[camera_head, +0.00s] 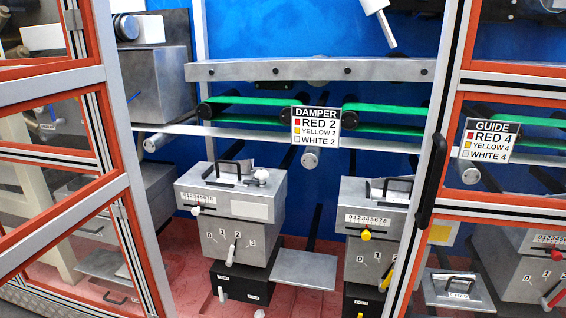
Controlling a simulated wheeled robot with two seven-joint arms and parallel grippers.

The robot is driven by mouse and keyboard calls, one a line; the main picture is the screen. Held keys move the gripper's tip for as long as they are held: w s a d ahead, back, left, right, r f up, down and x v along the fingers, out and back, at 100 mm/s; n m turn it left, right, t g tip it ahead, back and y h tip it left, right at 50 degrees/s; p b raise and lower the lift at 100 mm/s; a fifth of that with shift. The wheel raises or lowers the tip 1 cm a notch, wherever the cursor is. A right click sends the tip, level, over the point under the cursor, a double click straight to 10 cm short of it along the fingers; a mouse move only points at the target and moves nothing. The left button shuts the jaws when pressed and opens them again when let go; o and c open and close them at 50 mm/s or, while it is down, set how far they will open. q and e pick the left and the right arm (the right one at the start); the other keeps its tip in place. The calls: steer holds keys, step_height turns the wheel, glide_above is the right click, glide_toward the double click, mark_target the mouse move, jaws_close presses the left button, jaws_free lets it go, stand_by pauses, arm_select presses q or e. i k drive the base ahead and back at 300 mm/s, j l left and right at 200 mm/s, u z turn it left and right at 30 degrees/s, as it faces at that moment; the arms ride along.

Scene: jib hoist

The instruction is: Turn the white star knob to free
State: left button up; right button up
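A small white knob (262,176) sits on top of the left grey box (265,205), beside a black handle (232,170). It is too small to tell whether it is star-shaped or which way it is turned. The same box has a white pointer (195,210) under a number scale and a white lever (231,255) on a dial marked 0 to 3. A white knob (222,295) shows on the black box below. Neither of my grippers is in view.
Orange-edged door panels (120,200) stand at the left, and a framed door with a black handle (432,180) stands at the right. Between them is an opening. A second grey box with a yellow knob (365,235) stands right of the first. A DAMPER sign (316,127) hangs above.

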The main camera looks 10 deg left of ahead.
mark_target(263, 175)
steer(key=i+l, duration=0.4)
steer(key=i, duration=0.15)
steer(key=i+l, duration=0.4)
steer(key=i, duration=0.15)
